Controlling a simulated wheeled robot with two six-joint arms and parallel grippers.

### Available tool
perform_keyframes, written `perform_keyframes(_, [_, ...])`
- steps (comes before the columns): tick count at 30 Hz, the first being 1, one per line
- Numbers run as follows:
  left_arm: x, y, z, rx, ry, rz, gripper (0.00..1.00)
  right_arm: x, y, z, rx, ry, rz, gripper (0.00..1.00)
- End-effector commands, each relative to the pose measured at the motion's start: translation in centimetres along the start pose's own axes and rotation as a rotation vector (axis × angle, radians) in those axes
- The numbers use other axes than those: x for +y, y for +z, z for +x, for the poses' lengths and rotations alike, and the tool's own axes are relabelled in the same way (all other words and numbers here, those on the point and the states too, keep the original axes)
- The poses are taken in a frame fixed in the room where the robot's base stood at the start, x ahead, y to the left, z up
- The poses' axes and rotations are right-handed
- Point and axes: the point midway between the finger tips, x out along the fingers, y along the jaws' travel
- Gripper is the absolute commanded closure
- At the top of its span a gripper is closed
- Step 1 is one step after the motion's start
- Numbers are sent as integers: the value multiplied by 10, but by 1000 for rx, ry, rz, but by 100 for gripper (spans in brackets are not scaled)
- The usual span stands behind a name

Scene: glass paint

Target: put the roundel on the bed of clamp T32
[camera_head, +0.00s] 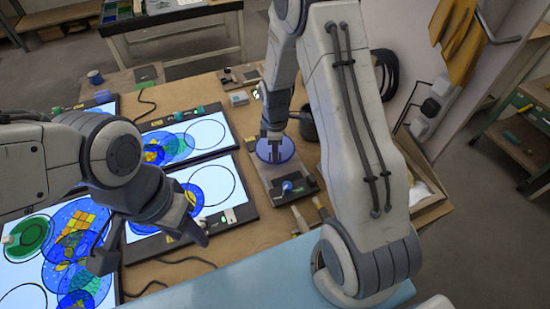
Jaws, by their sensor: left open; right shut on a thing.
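A blue round glass disc, the roundel (283,150), is in the middle right of the head view. My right gripper (272,151) is shut on it from above. The disc is over the far part of a flat grey clamp bed (270,175) with a dark near end and a blue knob (287,186). I cannot tell whether the disc touches the bed, and no label T32 is legible. My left gripper (150,250) is open and empty above the near light panels at the left. My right arm hides what lies right of the disc.
Lit panels (209,131) with coloured glass discs and black ring outlines fill the left of the table. A second, smaller clamp-like fixture (240,76) stands farther back. Brushes or tools (299,219) lie near the clamp. Cables cross the brown board.

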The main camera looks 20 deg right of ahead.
Motion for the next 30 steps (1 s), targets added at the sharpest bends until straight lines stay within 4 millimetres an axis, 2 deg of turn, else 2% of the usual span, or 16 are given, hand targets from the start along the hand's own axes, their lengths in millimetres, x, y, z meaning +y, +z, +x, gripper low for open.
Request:
perform_keyframes(9, [1,-1,-13,0,0,-1,50,-1,0,36,-1,-3,0,100])
perform_keyframes(21, [1,0,-9,0,0,0,50,-1,0,43,0,-1,0,100])
perform_keyframes(22, [1,0,-10,0,0,0,50,-1,0,42,0,-1,0,66])
perform_keyframes(24, [1,0,-10,0,0,0,50,-1,0,42,0,-1,0,43])
perform_keyframes(30, [1,0,-10,0,0,0,50,-1,0,42,0,-1,0,43])
